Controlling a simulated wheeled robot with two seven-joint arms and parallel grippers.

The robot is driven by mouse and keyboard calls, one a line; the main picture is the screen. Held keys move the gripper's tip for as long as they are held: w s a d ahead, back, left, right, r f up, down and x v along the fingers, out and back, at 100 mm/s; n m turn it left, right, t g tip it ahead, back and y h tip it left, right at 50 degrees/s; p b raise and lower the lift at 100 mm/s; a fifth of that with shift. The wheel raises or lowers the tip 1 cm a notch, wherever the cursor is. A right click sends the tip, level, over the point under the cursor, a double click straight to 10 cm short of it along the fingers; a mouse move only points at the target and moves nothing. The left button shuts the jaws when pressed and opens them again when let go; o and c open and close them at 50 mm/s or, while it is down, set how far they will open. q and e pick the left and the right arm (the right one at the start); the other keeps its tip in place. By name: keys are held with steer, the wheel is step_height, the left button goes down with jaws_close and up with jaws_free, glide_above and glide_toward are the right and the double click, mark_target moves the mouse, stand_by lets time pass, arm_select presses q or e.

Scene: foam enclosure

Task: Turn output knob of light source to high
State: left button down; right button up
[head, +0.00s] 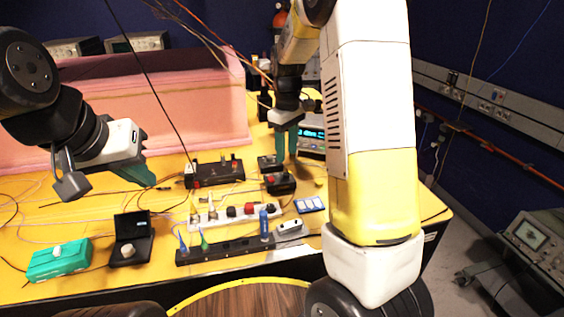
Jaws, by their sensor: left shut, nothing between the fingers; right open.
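I cannot tell for sure which device is the light source. An instrument with a lit cyan display (312,134) stands at the back right of the yellow table, partly hidden by my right arm and gripper. My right gripper (287,155) points down just left of that display, its green fingers apart with nothing seen between them. No output knob or its setting can be made out there. A black box with a pale round knob (128,251) and a teal box with a pale knob (57,251) sit at front left. My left gripper (150,180) is shut and empty above the table, behind them.
Power strips with plugs (215,248) lie along the front of the table. Black boxes (215,173) stand mid-table, and another with a red knob (277,182) is below my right gripper. A pink foam enclosure (190,100) fills the back left. Thin cables hang across.

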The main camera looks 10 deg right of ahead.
mark_target(286, 174)
step_height(286, 174, down, 7)
steer(key=shift+f, duration=0.15)
steer(key=shift+c, duration=0.2)
jaws_close()
